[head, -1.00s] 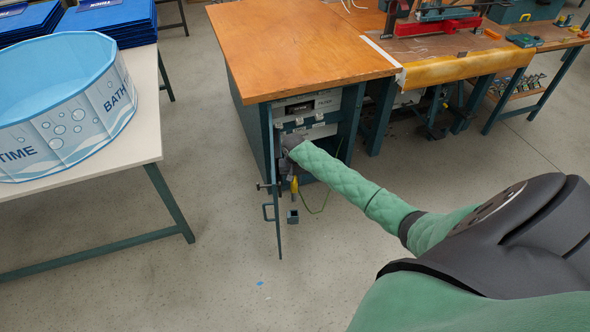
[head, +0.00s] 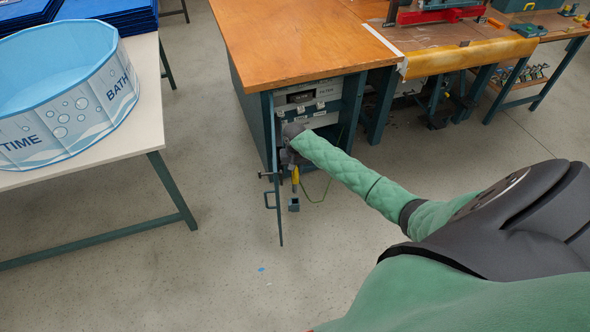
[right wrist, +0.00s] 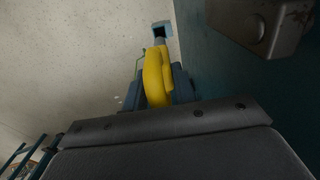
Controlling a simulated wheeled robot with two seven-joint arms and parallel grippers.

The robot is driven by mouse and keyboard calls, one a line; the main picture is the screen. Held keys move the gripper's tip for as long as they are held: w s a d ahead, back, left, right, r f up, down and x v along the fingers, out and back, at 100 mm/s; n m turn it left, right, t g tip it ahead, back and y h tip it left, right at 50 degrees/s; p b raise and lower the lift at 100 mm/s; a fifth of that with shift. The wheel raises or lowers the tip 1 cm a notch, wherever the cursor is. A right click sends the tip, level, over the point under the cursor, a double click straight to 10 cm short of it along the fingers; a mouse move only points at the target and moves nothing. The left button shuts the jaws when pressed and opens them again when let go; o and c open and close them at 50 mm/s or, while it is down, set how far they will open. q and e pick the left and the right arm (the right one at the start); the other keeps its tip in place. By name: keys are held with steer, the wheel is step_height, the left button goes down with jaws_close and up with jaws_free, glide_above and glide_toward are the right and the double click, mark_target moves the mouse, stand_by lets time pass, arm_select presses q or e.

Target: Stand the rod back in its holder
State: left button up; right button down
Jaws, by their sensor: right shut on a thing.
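The rod has a yellow grip (head: 295,176) in the head view. My right gripper (head: 292,160) is shut on it, at the open cabinet door, and holds it roughly upright. In the right wrist view the yellow rod (right wrist: 157,80) is between the blue-grey fingers (right wrist: 158,92), with a thin grey end pointing away. The holder, a small teal square socket (head: 293,204), is low beside the door, just below the rod. In the right wrist view the dark square opening of the holder (right wrist: 162,30) is just beyond the rod's end; I cannot tell whether they touch. My left gripper is not in view.
The narrow cabinet door (head: 274,190) stands open, with a handle (head: 268,200). The wooden-topped bench (head: 300,40) is above the cabinet. A green cord (head: 322,195) hangs near the rod.

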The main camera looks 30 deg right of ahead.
steer(key=shift+r+p, duration=0.1)
steer(key=shift+p, duration=0.2)
steer(key=shift+f, duration=0.45)
steer(key=shift+f+b, duration=0.3)
steer(key=shift+f, duration=0.8)
steer(key=shift+f+b, duration=0.4)
steer(key=shift+f, duration=0.95)
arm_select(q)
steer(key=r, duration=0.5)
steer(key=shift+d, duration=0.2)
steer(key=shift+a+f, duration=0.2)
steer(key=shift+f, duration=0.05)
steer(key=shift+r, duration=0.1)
